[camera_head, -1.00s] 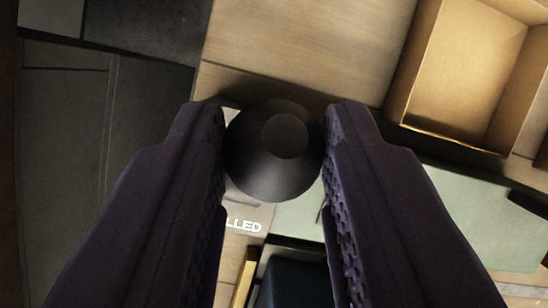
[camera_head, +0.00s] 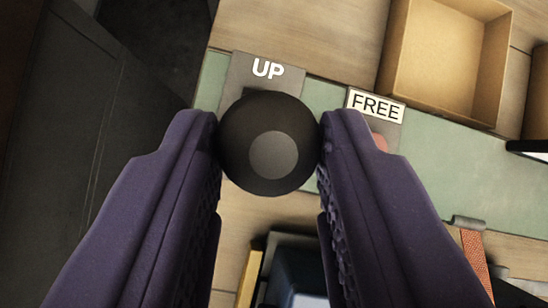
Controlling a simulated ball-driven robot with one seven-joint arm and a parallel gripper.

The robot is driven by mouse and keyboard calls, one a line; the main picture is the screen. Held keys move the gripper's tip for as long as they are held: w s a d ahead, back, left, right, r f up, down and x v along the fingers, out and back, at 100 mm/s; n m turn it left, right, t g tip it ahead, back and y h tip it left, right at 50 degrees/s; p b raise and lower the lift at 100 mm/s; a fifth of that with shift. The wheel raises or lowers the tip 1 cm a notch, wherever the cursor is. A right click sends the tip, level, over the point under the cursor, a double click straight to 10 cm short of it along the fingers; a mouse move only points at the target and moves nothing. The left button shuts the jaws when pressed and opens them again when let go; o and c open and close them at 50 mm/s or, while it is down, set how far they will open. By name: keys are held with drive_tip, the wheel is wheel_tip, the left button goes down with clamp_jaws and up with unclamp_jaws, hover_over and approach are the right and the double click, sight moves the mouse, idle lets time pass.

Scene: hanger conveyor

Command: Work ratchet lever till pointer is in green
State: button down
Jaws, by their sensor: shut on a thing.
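The ratchet lever's round black knob (camera_head: 268,120) sits between the fingers of my gripper (camera_head: 270,150), which is shut on it in the head camera view. The knob hides whatever of the lever lies under it. A dark plate marked "UP" (camera_head: 268,69) shows just beyond the knob. A plate with a "FREE" label (camera_head: 376,105) lies to its right, with a red part (camera_head: 381,142) partly hidden by my right finger. No pointer or green zone can be made out.
An open wooden box (camera_head: 447,55) stands at the upper right. A pale green strip (camera_head: 455,170) runs across the wooden surface. An orange strap (camera_head: 475,262) hangs at the lower right. A dark blue thing (camera_head: 295,275) lies between my fingers below. Dark panels fill the left.

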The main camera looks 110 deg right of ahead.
drive_tip(key=shift+s+a+f+b, duration=0.25)
drive_tip(key=shift+s+f+b, duration=0.1)
drive_tip(key=shift+s, duration=0.25)
drive_tip(key=shift+s+a+f+b, duration=0.25)
drive_tip(key=shift+s+f+b, duration=0.1)
drive_tip(key=shift+s, duration=0.2)
drive_tip(key=shift+s+a+f+b, duration=0.25)
drive_tip(key=shift+s+f, duration=0.1)
drive_tip(key=shift+s, duration=0.25)
drive_tip(key=c, duration=1.2)
unclamp_jaws()
drive_tip(key=o, duration=0.4)
drive_tip(key=shift+w+a, duration=0.1)
drive_tip(key=shift+w, duration=0.05)
drive_tip(key=p+v, duration=0.2)
drive_tip(key=v, duration=0.5)
drive_tip(key=shift+s+r, duration=0.25)
drive_tip(key=shift+r, duration=0.1)
